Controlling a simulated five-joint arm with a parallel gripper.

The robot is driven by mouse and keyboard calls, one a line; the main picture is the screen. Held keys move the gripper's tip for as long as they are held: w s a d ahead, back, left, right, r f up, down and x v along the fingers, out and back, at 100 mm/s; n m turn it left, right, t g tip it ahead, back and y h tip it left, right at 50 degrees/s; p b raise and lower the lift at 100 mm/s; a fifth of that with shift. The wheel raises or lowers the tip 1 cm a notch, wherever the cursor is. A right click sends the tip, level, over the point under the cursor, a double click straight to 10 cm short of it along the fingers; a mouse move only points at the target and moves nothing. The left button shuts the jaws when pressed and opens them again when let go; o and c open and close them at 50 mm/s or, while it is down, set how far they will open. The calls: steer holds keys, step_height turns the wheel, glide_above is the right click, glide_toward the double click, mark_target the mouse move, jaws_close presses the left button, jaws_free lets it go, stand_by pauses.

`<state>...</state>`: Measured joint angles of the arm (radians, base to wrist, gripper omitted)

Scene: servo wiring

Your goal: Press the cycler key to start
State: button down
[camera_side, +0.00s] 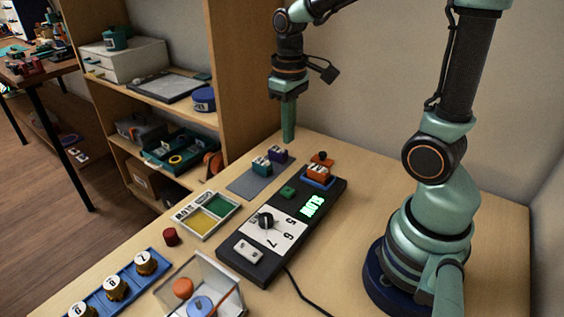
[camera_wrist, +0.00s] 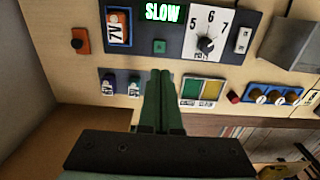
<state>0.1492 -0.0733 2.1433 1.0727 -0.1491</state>
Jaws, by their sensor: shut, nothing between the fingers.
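The black cycler box (camera_side: 228,254) lies on the table. My gripper (camera_side: 288,138) is shut and empty, pointing down near the table's back edge, apart from the box. In the wrist view its fingertips (camera_wrist: 161,73) appear a little below the green key. The key's top is in clear sight.
An orange block (camera_side: 318,175) sits in a blue socket on the box. A teal and a purple block stand on a grey mat (camera_side: 248,186). A yellow-green tray (camera_side: 207,213), a red cap (camera_side: 171,236), a clear bin (camera_side: 197,285) and a blue rack (camera_side: 121,290) stand nearby.

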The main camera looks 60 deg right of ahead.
mark_target(289, 192)
step_height(289, 192, down, 14)
steer(key=shift+f, duration=0.1)
stand_by(0.5)
stand_by(0.4)
steer(key=shift+s+f, duration=0.1)
steer(key=shift+f, duration=0.9)
step_height(289, 192, up, 15)
steer(key=shift+w+f, duration=0.2)
steer(key=shift+w, duration=0.05)
